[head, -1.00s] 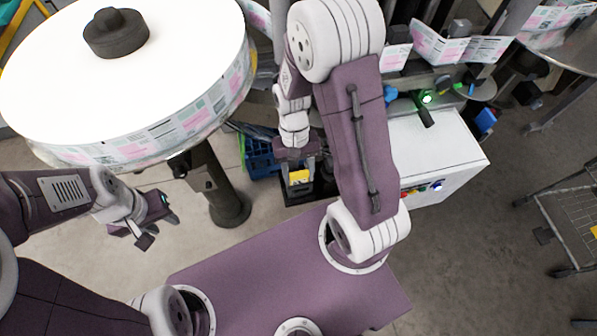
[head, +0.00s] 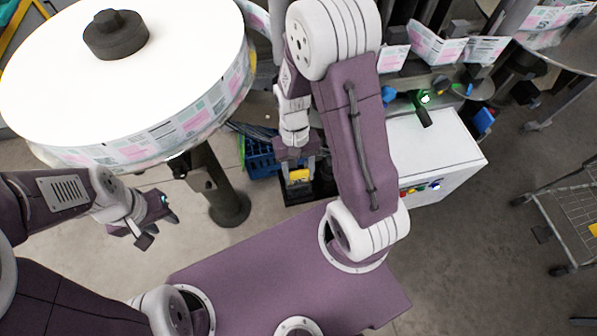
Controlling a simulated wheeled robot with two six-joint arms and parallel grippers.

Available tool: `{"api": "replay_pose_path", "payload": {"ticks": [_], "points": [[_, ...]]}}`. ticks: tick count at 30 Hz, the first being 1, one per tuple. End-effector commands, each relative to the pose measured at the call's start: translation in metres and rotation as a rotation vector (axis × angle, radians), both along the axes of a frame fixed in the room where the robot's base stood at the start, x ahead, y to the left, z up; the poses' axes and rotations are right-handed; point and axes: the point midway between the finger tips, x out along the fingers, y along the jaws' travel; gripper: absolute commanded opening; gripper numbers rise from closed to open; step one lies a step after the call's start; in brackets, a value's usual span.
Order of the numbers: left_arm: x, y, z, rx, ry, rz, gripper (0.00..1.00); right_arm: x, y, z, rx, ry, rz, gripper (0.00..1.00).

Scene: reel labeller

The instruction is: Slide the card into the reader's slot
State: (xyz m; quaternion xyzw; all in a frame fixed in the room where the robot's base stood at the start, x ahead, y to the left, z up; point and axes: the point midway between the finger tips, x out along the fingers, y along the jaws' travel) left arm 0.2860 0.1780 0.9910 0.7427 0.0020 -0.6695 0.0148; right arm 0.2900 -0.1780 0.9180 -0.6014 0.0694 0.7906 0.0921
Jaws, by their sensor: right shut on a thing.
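My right gripper (head: 299,182) points down in the middle of the head view, with a small yellow card (head: 299,175) between its fingers. It is shut on the card, and the fingers hide the card's sides. Dark box shapes lie below and around the fingertips; I cannot tell whether the card touches them. I cannot make out the reader or its slot for certain. My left gripper (head: 160,230) hangs at the left, fingers apart and empty, away from the card.
A large white label reel (head: 60,80) on a dark post fills the upper left. A blue crate (head: 262,160) lies behind my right gripper. A white cabinet (head: 440,150) with coloured buttons stands to the right, and a wire cart (head: 570,200) at the far right. Grey floor lies between.

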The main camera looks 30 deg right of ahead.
Motion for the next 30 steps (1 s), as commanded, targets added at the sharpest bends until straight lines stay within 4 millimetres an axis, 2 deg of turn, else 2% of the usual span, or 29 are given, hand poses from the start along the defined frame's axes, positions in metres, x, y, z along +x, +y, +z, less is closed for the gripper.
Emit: {"api": "replay_pose_path", "payload": {"ticks": [9, 21, 30], "points": [[0.0, 0.0, -0.006, 0.0, 0.0, 0.0, 0.36, 0.0, 0.0, -0.008, 0.0, 0.001, 0.0, 0.11], [0.0, 0.0, 0.006, 0.0, 0.0, 0.0, 0.36, 0.001, 0.004, 0.001, 0.0, 0.0, -0.001, 0.11], [0.0, 0.0, 0.005, 0.0, 0.0, 0.0, 0.36, 0.001, 0.004, -0.001, 0.0, 0.0, -0.001, 0.11]]}}
